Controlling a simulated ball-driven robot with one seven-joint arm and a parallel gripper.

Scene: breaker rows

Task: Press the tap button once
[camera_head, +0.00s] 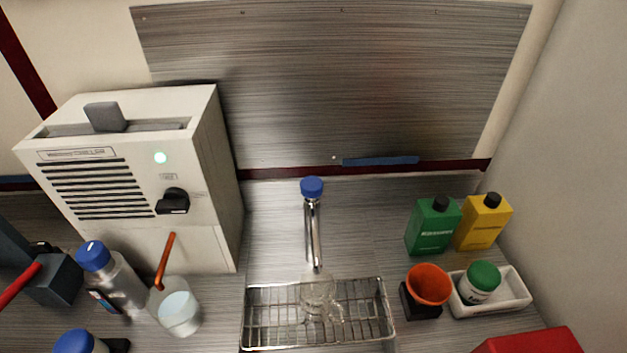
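The tap (314,238) is a slim chrome spout standing in the middle of the steel worktop, in front of the back wall. A round blue button (312,187) sits on its top end. Nothing touches the button or covers it. The lower end of the tap reaches down over the wire rack (262,318). My gripper is not in this view, so its place and opening do not show.
A white machine (212,170) with a black knob stands left of the tap. Blue-capped bottles and a beaker (180,312) stand before it. Green (433,230) and yellow (482,226) bottles, an orange cup (429,284) and a white tray (519,289) stand right.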

